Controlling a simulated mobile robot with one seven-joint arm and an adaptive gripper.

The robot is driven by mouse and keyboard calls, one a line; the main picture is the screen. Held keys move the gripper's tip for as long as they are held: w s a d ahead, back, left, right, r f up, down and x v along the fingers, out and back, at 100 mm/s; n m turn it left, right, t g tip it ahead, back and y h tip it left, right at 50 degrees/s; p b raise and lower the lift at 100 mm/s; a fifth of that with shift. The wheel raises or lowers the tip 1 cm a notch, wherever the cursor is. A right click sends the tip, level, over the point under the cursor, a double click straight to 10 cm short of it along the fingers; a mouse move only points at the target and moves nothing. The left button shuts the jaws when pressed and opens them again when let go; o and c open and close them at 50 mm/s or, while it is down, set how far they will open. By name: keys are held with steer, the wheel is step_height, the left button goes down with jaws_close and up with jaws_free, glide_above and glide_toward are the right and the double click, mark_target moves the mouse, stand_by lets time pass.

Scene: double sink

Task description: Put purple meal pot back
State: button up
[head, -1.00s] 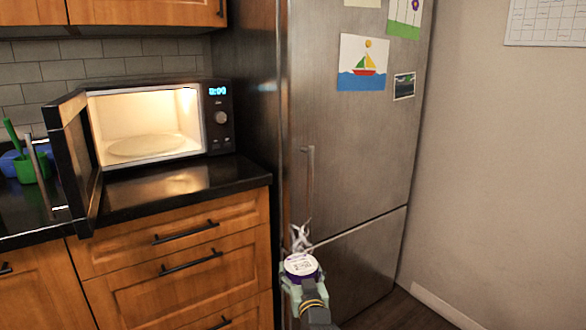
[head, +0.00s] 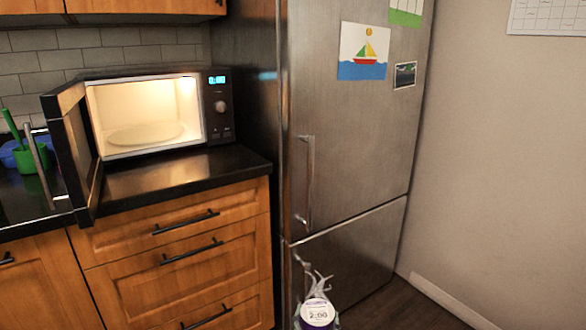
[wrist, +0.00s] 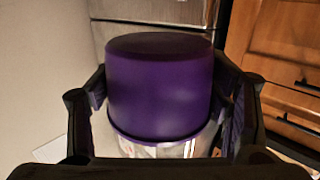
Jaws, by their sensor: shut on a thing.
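The purple meal pot (wrist: 160,88) fills the middle of the wrist view, between the two fingers of my gripper (wrist: 162,108). My gripper is shut on it. The rest of my gripper is mostly cut off by the bottom of the head view. The pot is in front of the fridge's lower door, off the counter.
A lit microwave (head: 150,112) stands on the black counter (head: 185,172) with its door (head: 72,150) swung open to the left. Its plate (head: 145,133) looks empty. The steel fridge (head: 350,160) is closed. A green cup (head: 32,158) stands at the far left.

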steer(key=s+f+m+h, duration=0.2)
steer(key=s+f+h, duration=0.1)
steer(key=s+f, duration=0.4)
steer(key=w+a+r+n+y, duration=0.2)
steer(key=w+a+y, duration=0.3)
steer(key=w, duration=0.4)
steer(key=shift+a+r+n, duration=0.2)
steer(key=shift+a+n, duration=0.5)
steer(key=shift+n, duration=0.1)
steer(key=shift+a, duration=0.15)
